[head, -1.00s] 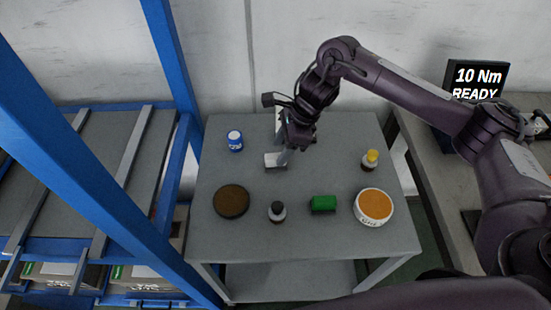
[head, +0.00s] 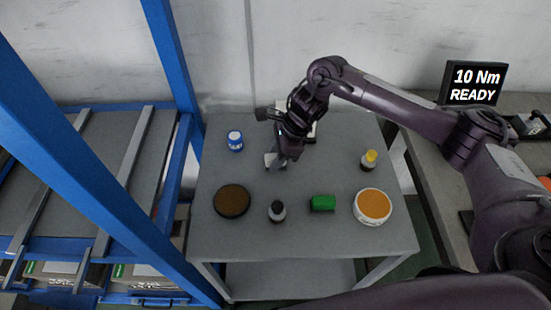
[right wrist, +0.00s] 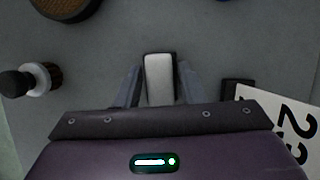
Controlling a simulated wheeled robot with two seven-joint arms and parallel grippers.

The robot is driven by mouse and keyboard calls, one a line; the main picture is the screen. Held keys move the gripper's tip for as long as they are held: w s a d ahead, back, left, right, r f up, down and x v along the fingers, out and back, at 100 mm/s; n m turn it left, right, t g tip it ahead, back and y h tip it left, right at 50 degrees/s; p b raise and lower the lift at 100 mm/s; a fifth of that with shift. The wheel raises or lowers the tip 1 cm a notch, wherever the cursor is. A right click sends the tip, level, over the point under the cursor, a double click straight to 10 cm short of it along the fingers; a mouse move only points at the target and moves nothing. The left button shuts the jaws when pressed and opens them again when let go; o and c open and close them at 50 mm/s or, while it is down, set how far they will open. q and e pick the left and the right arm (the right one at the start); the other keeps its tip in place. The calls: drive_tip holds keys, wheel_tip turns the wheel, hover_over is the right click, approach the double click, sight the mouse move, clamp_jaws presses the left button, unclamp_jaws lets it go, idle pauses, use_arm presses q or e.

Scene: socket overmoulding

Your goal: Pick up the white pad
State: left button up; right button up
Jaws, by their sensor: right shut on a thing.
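The white pad (right wrist: 159,80) is a small pale block with dark edges, held between the two fingers of my right gripper (right wrist: 159,86) in the right wrist view. In the head view only part of the pad (head: 268,159) shows, beside the fingertips of my right gripper (head: 278,162), towards the back of the grey table. The gripper is shut on the pad. Whether the pad touches the table or is just above it I cannot tell. My left gripper is not in view.
On the grey table (head: 300,238) stand a blue-and-white jar (head: 235,140), a brown disc (head: 232,201), a black-capped bottle (head: 277,211), a green block (head: 322,203), an orange-topped tub (head: 374,206) and a yellow-capped bottle (head: 368,160). A numbered white card (right wrist: 285,120) lies close right of the gripper.

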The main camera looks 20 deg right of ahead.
drive_tip(key=shift+r, duration=0.1)
drive_tip(key=shift+r, duration=0.6)
wheel_tip(320, 180, up, 8)
drive_tip(key=shift+w+f+b, duration=0.1)
drive_tip(key=shift+b, duration=0.25)
wheel_tip(320, 180, up, 11)
drive_tip(key=p, duration=0.2)
hover_over(275, 155)
drive_tip(key=shift+f, duration=0.1)
